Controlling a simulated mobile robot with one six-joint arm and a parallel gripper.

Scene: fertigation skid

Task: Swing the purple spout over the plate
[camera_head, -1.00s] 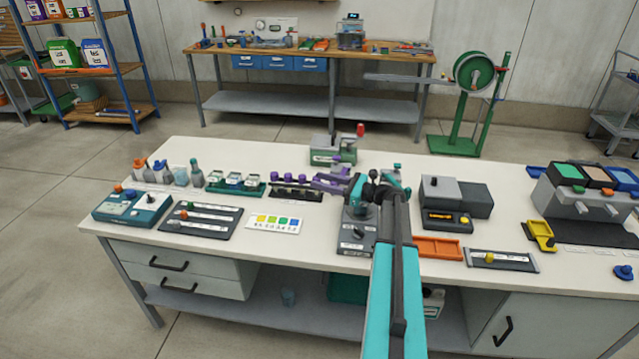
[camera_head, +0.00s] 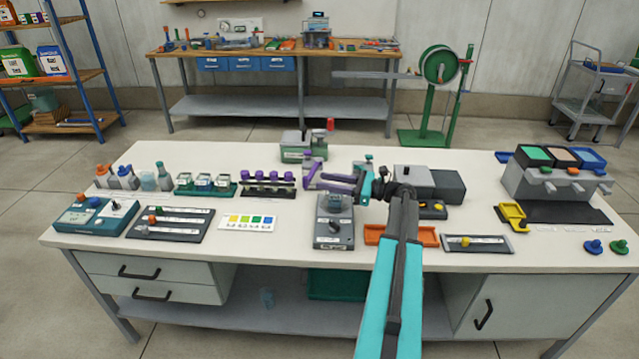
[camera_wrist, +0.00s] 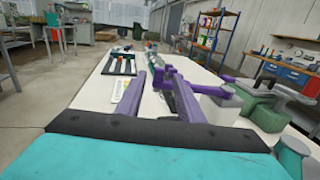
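The purple spout (camera_head: 313,172) stands behind the grey unit at the middle of the bench. My gripper (camera_head: 328,181) has purple fingers and points left, close to the spout. Contact cannot be told.
A green and grey device (camera_head: 298,150) with a red knob stands behind the spout. A rack with purple-topped items (camera_head: 268,185) is to the left. A grey box (camera_head: 445,184) and an orange tray (camera_head: 400,236) are to the right. The bench front left of centre has free room.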

